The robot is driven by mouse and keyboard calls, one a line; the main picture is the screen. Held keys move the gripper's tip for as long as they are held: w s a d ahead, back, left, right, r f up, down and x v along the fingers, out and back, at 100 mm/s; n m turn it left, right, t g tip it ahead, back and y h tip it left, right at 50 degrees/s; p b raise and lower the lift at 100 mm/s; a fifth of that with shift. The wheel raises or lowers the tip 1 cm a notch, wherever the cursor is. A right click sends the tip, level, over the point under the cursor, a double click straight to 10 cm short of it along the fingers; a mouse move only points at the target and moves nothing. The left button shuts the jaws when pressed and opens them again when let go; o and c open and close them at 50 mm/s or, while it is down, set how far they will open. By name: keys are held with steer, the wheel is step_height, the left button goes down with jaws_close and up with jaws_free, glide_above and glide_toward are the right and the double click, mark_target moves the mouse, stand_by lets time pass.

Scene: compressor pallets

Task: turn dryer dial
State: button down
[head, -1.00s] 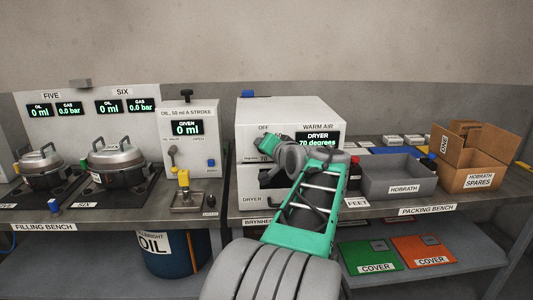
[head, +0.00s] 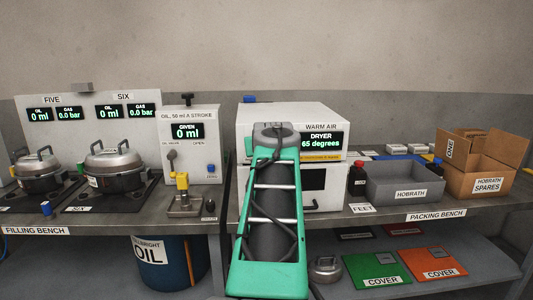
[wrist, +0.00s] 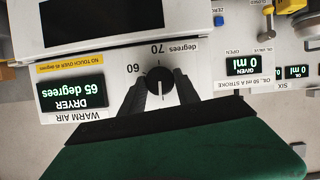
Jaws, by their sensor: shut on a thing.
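The white dryer (head: 293,116) stands on the bench in the head view, its display reading 65 degrees under a WARM AIR label. My arm hides its dial there. The wrist view shows the dryer upside down. The round black dial (wrist: 159,76) lies between the fingers of my gripper (wrist: 160,92), which is shut on it. A white line on the dial points down in that picture, away from the 70 mark. The 60 and 70 degrees marks are printed beside the dial. The dryer display (wrist: 72,93) also reads 65 degrees here.
A yellow label (wrist: 70,68) says no touch over 45 degrees. The oil dispenser (head: 188,140) stands left of the dryer. A dark bottle (head: 357,178), a grey Horrath bin (head: 405,187) and an open spares box (head: 472,178) stand to the right.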

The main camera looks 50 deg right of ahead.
steer(key=shift+f, duration=0.1)
stand_by(0.4)
steer(key=c, duration=0.9)
jaws_free()
steer(key=v, duration=0.8)
steer(key=shift+w, duration=0.2)
